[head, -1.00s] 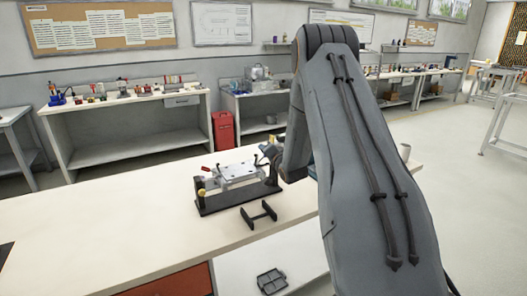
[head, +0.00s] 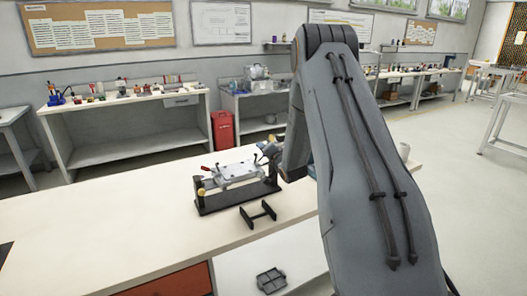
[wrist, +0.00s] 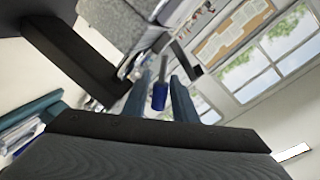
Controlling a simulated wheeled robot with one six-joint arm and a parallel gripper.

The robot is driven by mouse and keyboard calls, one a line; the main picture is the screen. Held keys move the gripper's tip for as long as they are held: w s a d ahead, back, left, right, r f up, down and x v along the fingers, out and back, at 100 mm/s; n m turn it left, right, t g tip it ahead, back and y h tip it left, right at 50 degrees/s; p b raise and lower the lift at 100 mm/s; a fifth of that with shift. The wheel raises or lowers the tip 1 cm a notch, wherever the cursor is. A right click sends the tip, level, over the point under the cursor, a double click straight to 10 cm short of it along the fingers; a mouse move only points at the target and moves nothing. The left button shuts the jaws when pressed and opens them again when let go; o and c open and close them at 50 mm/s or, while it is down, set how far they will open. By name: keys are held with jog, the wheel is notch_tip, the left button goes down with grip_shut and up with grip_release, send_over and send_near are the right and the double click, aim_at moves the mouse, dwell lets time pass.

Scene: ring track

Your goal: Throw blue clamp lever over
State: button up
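The blue clamp lever (wrist: 159,95) shows in the middle of the wrist view, a blue handle on a thin metal rod. My gripper (wrist: 160,92) is open, with one finger on each side of the blue handle; a narrow gap seems to show on both sides. In the head view the clamp fixture (head: 232,198) stands on the bench, a dark base with a light metal plate on top. A red lever (head: 205,168) is at its left end. My gripper (head: 268,150) is at the fixture's right end, partly hidden by my arm, and the blue lever cannot be made out there.
A small black bracket (head: 258,215) lies on the white bench (head: 120,236) in front of the fixture. The bench's left side is mostly clear.

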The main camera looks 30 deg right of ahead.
jog(key=shift+f, duration=0.15)
jog(key=s+a+r+n, duration=0.1)
jog(key=s+n, duration=0.1)
jog(key=n, duration=0.1)
jog(key=s+a+r+n+t+h+p, duration=0.1)
jog(key=s+a+n, duration=0.1)
jog(key=s+n, duration=0.1)
jog(key=s+a+r+n, duration=0.1)
jog(key=s+a+n, duration=0.1)
jog(key=n, duration=0.2)
jog(key=shift+s+t+h+p, duration=0.15)
jog(key=shift+t+h+p, duration=0.15)
jog(key=shift+p, duration=0.1)
jog(key=s+a+f+g+y, duration=0.1)
jog(key=s+a+g, duration=0.3)
jog(key=s, duration=0.5)
jog(key=s+a+f+n+g+y, duration=0.1)
jog(key=s+a+g, duration=0.4)
jog(key=s+a, duration=0.2)
jog(key=shift+s+a+g+p, duration=0.3)
jog(key=shift+s+a, duration=0.1)
jog(key=shift+s, duration=0.5)
jog(key=shift+f, duration=0.1)
